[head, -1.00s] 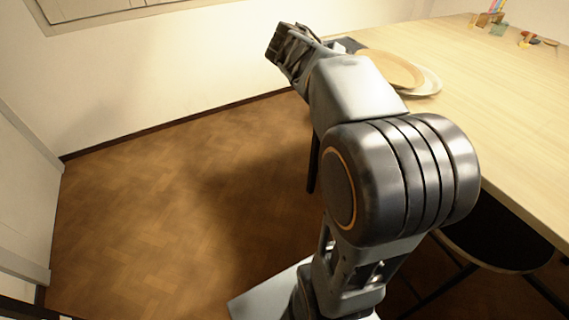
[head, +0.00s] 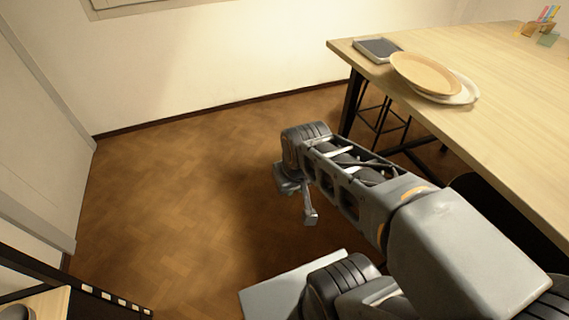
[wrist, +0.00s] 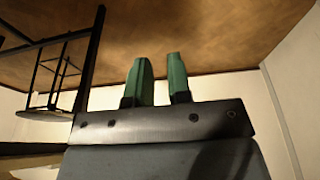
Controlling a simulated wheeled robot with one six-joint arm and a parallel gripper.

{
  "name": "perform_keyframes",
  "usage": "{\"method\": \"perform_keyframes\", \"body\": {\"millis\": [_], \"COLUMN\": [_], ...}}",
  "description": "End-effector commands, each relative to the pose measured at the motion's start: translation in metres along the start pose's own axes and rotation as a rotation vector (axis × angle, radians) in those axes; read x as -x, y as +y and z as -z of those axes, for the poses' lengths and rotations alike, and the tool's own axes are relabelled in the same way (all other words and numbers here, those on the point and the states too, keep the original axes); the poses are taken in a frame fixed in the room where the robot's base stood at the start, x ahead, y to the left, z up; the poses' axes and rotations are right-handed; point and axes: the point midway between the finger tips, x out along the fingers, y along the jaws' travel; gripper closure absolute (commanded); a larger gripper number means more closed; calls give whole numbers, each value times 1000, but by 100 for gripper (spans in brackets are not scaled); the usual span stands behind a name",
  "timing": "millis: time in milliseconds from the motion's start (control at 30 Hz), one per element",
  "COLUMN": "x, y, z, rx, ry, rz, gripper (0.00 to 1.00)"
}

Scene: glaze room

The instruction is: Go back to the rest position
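My gripper (head: 309,214) hangs at the end of my arm, over the open floor to the left of the table, in the head view. Only part of it shows there; the wrist hides the rest. In the wrist view its two green fingers (wrist: 159,80) stand apart with an empty gap between them. Nothing is held.
The wooden table (head: 510,120) fills the right side. A grey flat device (head: 377,48) and two stacked plates (head: 425,73) lie near its left corner. A dark stool (wrist: 62,75) stands under the table. The parquet floor (head: 170,200) at left is clear. A shelf edge (head: 75,283) is at lower left.

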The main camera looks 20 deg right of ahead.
Motion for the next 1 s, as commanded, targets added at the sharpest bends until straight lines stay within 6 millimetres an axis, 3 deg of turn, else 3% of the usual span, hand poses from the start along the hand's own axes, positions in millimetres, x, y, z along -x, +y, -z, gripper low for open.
{"method": "perform_keyframes", "body": {"millis": [267,733,833,1000], "x": [39,190,206,206], "y": [-2,-6,-5,-5], "z": [11,48,51,51], "rx": [-14,-25,-5,-5], "ry": [-1,36,53,53], "rz": [8,28,21,21], "gripper": [82,82,82,82]}}
